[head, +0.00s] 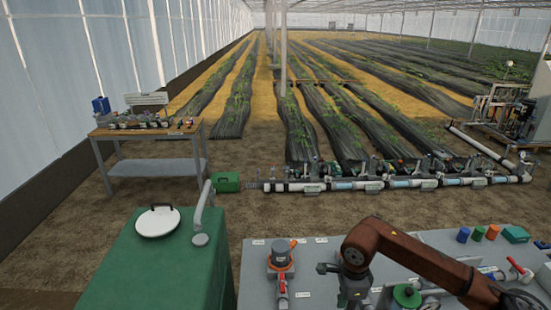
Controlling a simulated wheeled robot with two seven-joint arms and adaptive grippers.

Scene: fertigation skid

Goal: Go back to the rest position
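My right arm, rust-brown, reaches in from the lower right over the grey skid panel (330,250). Its dark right gripper (351,299) hangs downward above the panel near the bottom edge of the head view. The fingertips are small and partly cut off, so I cannot tell whether they are open or shut. No held object can be made out. My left gripper and arm are not in view.
On the panel stand a grey-and-orange valve unit (281,254) with a red handle (282,287), a green round cap (407,295) and a red-handled valve (517,266). A green tank (150,262) with a white lid (158,222) stands left. A workbench (150,133) is farther back.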

